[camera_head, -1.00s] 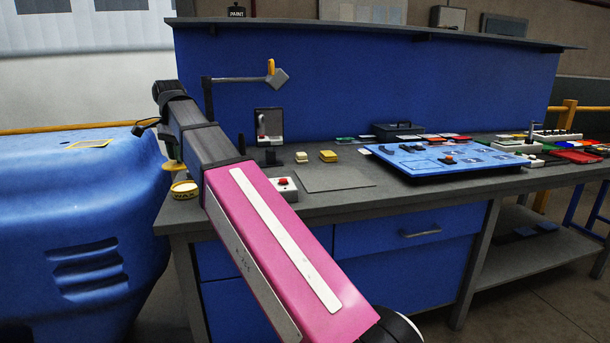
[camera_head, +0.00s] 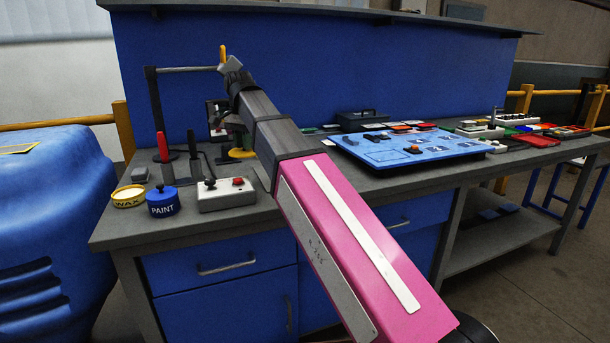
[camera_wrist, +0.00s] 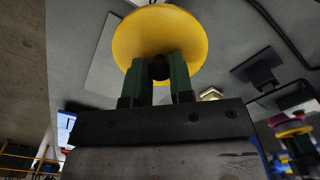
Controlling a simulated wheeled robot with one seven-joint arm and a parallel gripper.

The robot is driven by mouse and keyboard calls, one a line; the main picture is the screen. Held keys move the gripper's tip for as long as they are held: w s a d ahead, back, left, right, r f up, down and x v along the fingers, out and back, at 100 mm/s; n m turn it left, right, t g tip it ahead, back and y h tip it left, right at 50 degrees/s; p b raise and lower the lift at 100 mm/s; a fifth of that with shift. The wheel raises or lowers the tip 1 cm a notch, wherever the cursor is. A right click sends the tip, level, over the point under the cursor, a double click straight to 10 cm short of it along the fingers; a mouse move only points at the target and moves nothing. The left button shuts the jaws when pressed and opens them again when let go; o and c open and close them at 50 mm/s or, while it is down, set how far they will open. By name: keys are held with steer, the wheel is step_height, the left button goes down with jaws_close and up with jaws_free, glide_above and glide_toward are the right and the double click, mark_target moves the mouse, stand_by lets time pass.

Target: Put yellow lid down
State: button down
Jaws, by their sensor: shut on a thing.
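The yellow lid (camera_head: 236,154) is a round disc with a dark knob, held above the grey bench. In the wrist view the lid (camera_wrist: 160,42) fills the top middle. My gripper (camera_wrist: 160,72) is shut on its knob with both green fingers. In the head view my gripper (camera_head: 236,134) is partly hidden by my arm, with the lid below it. The yellow wax pot (camera_head: 129,197) stands uncovered at the bench's left front corner, left of and apart from the lid.
A blue paint pot (camera_head: 163,203) and a white control box (camera_head: 226,196) with a red button stand in front. A red-handled tool (camera_head: 163,150) stands upright behind them. A blue panel (camera_head: 400,148) lies to the right. A flat grey plate (camera_wrist: 103,52) shows under the lid.

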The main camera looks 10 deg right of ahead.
steer(key=w+d+f, duration=0.2)
steer(key=d, duration=0.1)
steer(key=w+d+f, duration=0.2)
steer(key=d, duration=0.2)
steer(key=w+d+f, duration=0.2)
steer(key=d+f, duration=0.1)
steer(key=shift+d, duration=0.3)
steer(key=shift+f, duration=2.05)
steer(key=shift+f, duration=0.1)
steer(key=c, duration=1)
jaws_free()
step_height(320, 180, up, 12)
